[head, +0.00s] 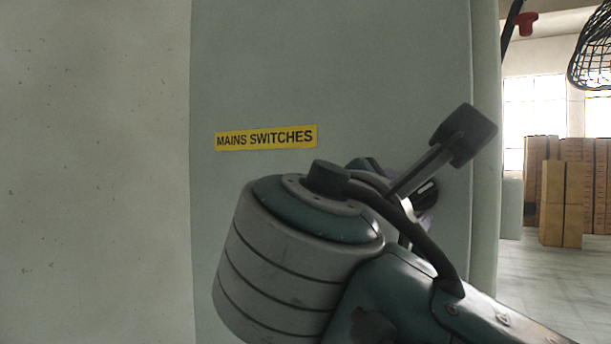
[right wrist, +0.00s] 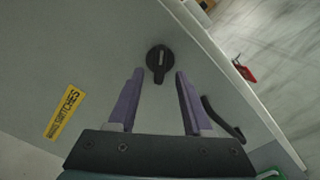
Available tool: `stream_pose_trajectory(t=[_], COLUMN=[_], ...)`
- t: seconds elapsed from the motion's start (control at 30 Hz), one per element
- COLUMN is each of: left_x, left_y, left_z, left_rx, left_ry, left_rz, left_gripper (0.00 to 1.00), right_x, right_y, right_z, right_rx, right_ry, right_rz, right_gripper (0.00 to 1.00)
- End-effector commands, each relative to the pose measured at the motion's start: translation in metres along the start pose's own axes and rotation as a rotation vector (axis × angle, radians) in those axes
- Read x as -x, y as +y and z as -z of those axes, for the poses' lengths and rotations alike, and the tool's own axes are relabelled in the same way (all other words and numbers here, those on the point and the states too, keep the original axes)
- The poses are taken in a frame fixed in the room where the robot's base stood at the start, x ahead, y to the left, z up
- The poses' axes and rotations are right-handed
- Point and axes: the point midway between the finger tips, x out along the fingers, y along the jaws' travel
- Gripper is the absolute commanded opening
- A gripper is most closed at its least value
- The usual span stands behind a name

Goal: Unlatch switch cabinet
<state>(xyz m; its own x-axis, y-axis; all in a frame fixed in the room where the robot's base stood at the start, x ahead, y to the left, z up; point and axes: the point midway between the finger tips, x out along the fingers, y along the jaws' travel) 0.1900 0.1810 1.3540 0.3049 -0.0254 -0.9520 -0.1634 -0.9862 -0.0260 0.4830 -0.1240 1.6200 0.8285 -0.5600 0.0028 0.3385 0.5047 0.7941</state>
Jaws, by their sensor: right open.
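The grey-green switch cabinet (head: 380,60) fills the middle of the head view, with a yellow "MAINS SWITCHES" label (head: 265,138) on its door. In the right wrist view, a round black latch knob (right wrist: 159,62) with a pale slot sits on the door. My right gripper (right wrist: 158,74) is open, its two purple fingers pointing at the door with the knob centred between and just beyond their tips. No contact with the knob shows. In the head view my right wrist hides most of the gripper and the knob. My left gripper is not in view.
A curved black handle (right wrist: 222,118) is on the door, right of the fingers. A red part (right wrist: 243,71) shows past the cabinet's edge. In the head view, a pale wall (head: 95,170) stands left, and stacked cardboard boxes (head: 563,200) stand on open floor far right.

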Motion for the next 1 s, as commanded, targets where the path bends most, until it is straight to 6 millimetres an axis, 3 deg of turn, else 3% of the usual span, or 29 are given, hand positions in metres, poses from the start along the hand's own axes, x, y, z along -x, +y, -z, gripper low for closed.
stream_pose_trajectory(t=[0.03, 0.2, 0.6, 1.0], left_x=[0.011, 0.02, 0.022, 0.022], left_y=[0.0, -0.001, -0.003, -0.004], left_z=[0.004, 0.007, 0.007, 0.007], left_rx=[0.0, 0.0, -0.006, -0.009], left_ry=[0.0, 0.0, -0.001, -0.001], left_rz=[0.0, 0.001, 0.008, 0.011], left_gripper=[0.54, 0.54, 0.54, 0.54], right_x=[-0.01, -0.033, -0.041, -0.041], right_y=[0.004, 0.002, -0.001, -0.001], right_z=[-0.004, -0.002, 0.001, 0.001], right_rx=[0.005, 0.001, -0.002, -0.002], right_ry=[-0.003, -0.001, 0.002, 0.003], right_rz=[0.002, 0.002, 0.002, 0.003], right_gripper=[0.5, 0.5, 0.5, 0.05])
